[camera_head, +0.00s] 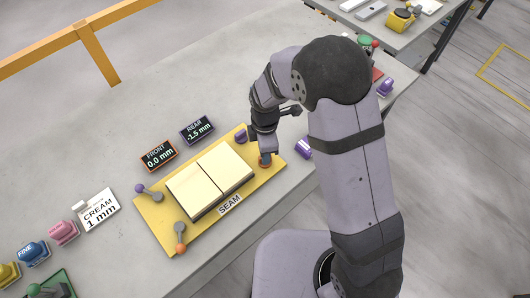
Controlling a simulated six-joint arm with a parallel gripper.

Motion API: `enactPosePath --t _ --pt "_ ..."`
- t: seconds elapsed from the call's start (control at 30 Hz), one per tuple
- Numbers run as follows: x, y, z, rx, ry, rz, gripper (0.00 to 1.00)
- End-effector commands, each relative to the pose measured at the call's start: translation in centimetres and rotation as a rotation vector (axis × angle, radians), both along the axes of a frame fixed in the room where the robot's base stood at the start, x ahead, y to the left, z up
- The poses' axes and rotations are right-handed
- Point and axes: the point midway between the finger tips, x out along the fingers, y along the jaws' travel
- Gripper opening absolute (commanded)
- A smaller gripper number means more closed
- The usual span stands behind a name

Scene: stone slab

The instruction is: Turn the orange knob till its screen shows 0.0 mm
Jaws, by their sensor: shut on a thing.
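The orange knob (265,163) sits on the right part of the yellow plate (160,237), mostly hidden under my gripper. My gripper (265,153) points down and is shut on the knob. The orange-framed FRONT screen (159,156) reads 0.0 mm. Beside it, the purple-framed REAR screen (197,131) reads -1.5 mm. A purple knob (240,136) stands on the plate just left of my gripper. Two cream blocks (208,180) lie on the plate with a thin seam between them.
A purple-ended lever (149,192) and an orange-ended lever (180,238) are at the plate's left end. A CREAM 1 mm card (100,210) and several coloured tools, including a blue one (33,253), stand farther left. A purple object (304,148) lies right of the plate.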

Motion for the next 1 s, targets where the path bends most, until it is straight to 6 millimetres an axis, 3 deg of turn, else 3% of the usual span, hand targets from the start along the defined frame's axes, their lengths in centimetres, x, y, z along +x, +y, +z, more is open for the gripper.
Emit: enactPosePath --t 0.47,0.5,0.57,1.0 --pt "0.09 0.08 0.10 0.002 -0.003 0.014 0.00" --pt "0.09 0.08 0.09 0.002 -0.003 0.014 0.20" --pt "0.09 0.08 0.09 0.002 -0.003 0.014 0.31" --pt "0.12 0.07 0.61 0.002 -0.004 0.014 0.31"
